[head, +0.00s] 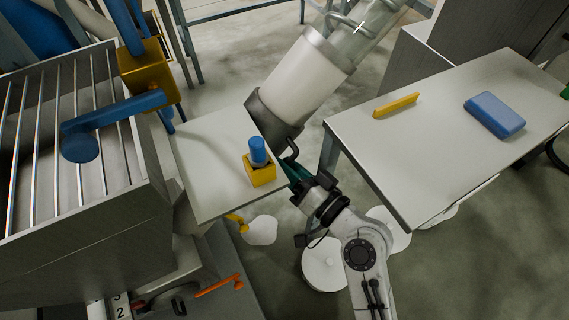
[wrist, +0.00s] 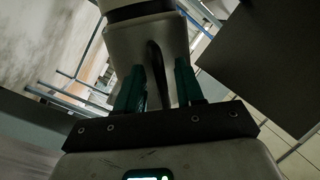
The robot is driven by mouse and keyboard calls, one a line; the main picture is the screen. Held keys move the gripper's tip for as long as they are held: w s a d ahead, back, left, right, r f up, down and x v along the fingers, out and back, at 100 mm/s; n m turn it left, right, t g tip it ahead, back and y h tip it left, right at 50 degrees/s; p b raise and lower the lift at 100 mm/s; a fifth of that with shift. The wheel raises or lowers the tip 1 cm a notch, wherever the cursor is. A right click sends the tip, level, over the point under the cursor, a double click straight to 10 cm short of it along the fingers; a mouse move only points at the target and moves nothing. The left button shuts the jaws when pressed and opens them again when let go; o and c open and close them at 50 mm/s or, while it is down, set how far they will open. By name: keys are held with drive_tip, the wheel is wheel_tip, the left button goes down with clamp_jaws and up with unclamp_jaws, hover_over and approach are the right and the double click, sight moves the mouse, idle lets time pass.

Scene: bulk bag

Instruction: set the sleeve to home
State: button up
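A large tilted cylinder with a white sleeve (head: 303,80) stands at the top middle of the head view. A dark grey collar (head: 268,122) is at its lower end, and a clear tube (head: 362,32) shows above it. A thin black bent handle (head: 291,150) juts from the collar. My gripper (head: 296,171) is beside the handle, partly hidden by my wrist. In the wrist view my gripper (wrist: 159,88) has its two green fingers apart, with the black handle (wrist: 157,68) between them and gaps visible on both sides.
A pale table (head: 212,165) at left carries a yellow block (head: 260,172) with a blue cylinder (head: 257,150). Another table (head: 440,140) at right holds a yellow bar (head: 396,104) and a blue block (head: 494,114). A barred grey bin (head: 105,235) stands far left.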

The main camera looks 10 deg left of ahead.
drive_tip(key=shift+w+a, duration=0.3)
drive_tip(key=shift+a, duration=0.1)
clamp_jaws()
idle(0.4)
